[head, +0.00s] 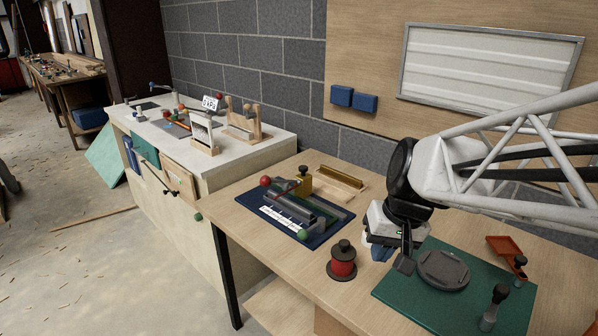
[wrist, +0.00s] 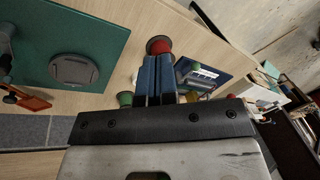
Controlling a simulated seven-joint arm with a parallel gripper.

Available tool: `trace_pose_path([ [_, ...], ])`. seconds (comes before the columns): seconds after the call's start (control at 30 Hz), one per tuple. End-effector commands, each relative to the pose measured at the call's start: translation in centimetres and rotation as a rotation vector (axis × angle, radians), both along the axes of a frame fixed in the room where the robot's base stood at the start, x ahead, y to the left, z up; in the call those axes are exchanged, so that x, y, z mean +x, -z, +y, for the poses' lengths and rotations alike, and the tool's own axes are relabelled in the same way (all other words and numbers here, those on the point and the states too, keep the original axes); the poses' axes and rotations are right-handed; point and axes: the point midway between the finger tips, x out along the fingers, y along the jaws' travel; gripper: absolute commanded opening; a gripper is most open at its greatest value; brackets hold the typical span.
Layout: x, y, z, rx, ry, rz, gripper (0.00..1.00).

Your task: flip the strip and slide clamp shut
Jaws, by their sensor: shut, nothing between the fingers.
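A grey slide clamp (head: 310,206) lies on a dark blue mat (head: 343,226) at the middle of the bench. It has a red knob at its far left end and a green knob at its near end. A white strip with dark marks (head: 282,219) lies along its left side. I cannot tell whether the clamp is open or shut. My gripper (head: 381,254) is right of the mat, above the bench and apart from the clamp. Its blue fingers (wrist: 157,62) are together and empty.
A red and black spool (head: 342,262) stands between my gripper and the bench's front edge. A green mat (head: 410,306) with a round grey disc (head: 444,270) lies to the right. A wooden tray with a brass bar (head: 341,177) sits behind the clamp.

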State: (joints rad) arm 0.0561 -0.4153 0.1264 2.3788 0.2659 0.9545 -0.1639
Motion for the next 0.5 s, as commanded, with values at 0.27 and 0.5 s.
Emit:
trace_pose_path([
  [0.27, 4.7, 1.1, 0.4, 0.09, 0.007, 0.031, 0.0],
  [0.5, 8.8, 2.3, 0.5, 0.168, 0.016, 0.049, 0.0],
])
